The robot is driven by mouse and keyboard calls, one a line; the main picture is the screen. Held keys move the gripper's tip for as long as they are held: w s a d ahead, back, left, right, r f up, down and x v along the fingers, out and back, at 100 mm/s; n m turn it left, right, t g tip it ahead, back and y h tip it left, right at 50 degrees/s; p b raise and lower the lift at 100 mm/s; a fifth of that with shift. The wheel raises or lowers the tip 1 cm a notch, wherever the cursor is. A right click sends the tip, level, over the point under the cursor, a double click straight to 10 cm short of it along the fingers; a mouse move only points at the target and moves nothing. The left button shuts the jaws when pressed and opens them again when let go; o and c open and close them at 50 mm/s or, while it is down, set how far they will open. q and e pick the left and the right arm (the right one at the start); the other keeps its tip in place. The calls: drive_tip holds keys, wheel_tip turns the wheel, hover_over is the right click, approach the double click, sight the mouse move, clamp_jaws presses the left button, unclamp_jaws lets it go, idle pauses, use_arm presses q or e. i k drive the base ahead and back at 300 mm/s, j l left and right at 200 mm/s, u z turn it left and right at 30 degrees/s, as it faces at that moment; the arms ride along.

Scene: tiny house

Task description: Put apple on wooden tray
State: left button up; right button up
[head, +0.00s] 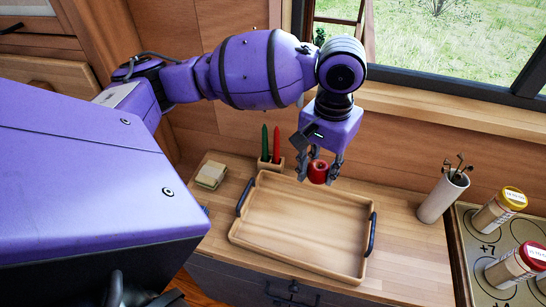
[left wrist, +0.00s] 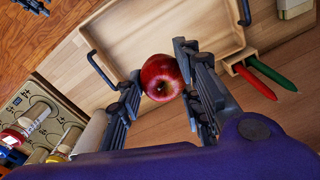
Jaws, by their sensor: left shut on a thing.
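The red apple (head: 318,172) is held between the fingers of my left gripper (head: 320,168), which points down. In the left wrist view the apple (left wrist: 162,78) sits between the two finger pads of the left gripper (left wrist: 160,85). The wooden tray (head: 300,222) lies empty on the counter, with a dark handle at each end. In the head view the apple overlaps the tray's far rim; its exact height above it is hard to tell. The tray also shows in the left wrist view (left wrist: 165,25). Dark parts at the lower left may belong to my right arm; its fingers are unclear.
A holder (head: 270,163) with red and green candles stands behind the tray's left end. A sponge-like stack (head: 211,174) is at left. A utensil cup (head: 442,195) and a stove (head: 492,250) with jars are at right. The window wall is behind.

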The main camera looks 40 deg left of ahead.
sight(301, 233)
drive_tip(key=k+l+u, duration=0.1)
drive_tip(key=l+u, duration=0.25)
drive_tip(key=k+l+u, duration=0.1)
drive_tip(key=u, duration=0.25)
drive_tip(key=l, duration=0.3)
drive_tip(key=i+j, duration=0.1)
drive_tip(key=i, duration=0.2)
